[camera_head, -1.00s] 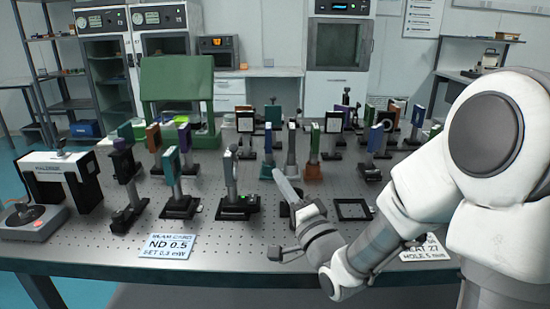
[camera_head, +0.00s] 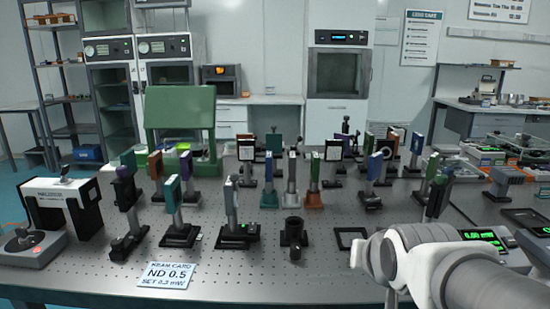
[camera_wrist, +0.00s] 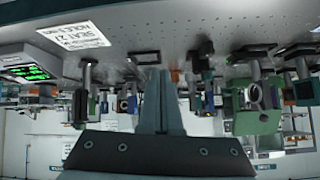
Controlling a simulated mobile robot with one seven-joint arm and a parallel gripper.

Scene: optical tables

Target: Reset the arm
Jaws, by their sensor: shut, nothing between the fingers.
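My gripper (camera_wrist: 160,75) shows in the wrist view, with its two fingers together in the middle and nothing between them. It is clear of the optical table (camera_wrist: 185,25), which appears upside down along the top of that view. In the head view only part of my white and grey arm shows, at the lower right over the table's front edge. The gripper itself is out of that picture.
The optical table (camera_head: 215,272) holds several post-mounted optics, a black cylinder on a base (camera_head: 293,232) and a card reading ND 0.5 (camera_head: 167,275). A green-lit meter (camera_head: 480,236) stands behind my arm. A second card (camera_wrist: 75,35) shows in the wrist view.

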